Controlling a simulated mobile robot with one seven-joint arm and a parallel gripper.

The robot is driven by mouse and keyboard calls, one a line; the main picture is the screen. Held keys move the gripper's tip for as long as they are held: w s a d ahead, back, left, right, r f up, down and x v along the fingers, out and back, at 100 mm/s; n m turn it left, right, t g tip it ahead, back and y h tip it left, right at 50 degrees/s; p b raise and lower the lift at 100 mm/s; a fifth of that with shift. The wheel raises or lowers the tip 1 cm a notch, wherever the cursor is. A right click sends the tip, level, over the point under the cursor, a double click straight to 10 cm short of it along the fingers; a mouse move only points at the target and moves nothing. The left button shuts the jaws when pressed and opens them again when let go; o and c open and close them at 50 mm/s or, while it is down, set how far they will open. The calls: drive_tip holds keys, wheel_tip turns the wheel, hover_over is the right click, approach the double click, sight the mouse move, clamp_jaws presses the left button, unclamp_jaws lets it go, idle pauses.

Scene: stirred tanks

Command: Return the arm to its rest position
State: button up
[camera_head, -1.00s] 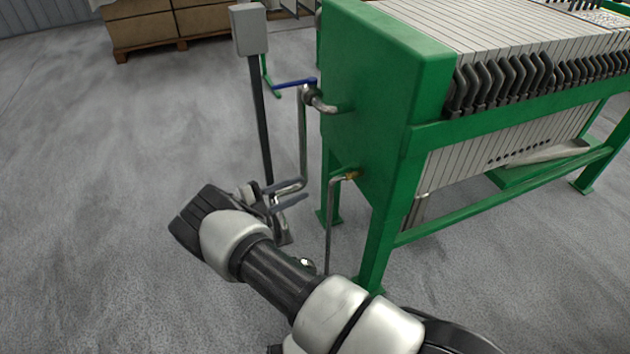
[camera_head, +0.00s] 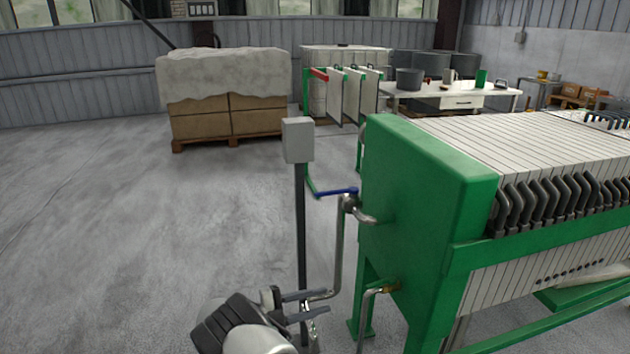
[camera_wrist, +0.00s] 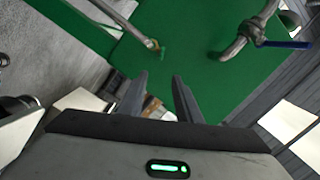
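My gripper (camera_head: 306,305) is at the bottom centre of the head view, in front of the green filter press (camera_head: 420,170) near its lower left pipes. Its two grey fingers are spread apart. Most of my arm is below the head view's lower edge.
A thin post with a grey box (camera_head: 298,140) stands close behind my gripper. Bent pipes and a blue-handled valve (camera_head: 337,192) stick out from the press. Pallet stacks (camera_head: 228,115) and a white table (camera_head: 455,97) stand farther back. The floor at left is clear.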

drive_tip(key=s+d+r+m+g+y, duration=0.2)
drive_tip(key=s+d+r+m+y, duration=0.15)
drive_tip(key=r+m, duration=0.45)
drive_tip(key=s+d+r+m+g+y, duration=0.2)
drive_tip(key=d+r+m+y, duration=0.1)
drive_tip(key=d+r+m, duration=0.3)
drive_tip(key=s+d+r+m+g+y, duration=0.2)
drive_tip(key=s+d+r+m+y, duration=0.1)
drive_tip(key=r+m, duration=0.6)
drive_tip(key=s+d+r+m+t+y, duration=0.1)
drive_tip(key=s+r+m+t+y, duration=0.3)
drive_tip(key=s+m, duration=0.75)
drive_tip(key=s+r+m+t+y, duration=0.25)
drive_tip(key=s+r+m, duration=0.25)
drive_tip(key=s+m, duration=0.65)
wheel_tip(320, 180, up, 27)
drive_tip(key=p, duration=2.7)
drive_tip(key=shift+w+g+y, duration=0.3)
drive_tip(key=shift+w+g, duration=0.05)
drive_tip(key=shift+g, duration=0.1)
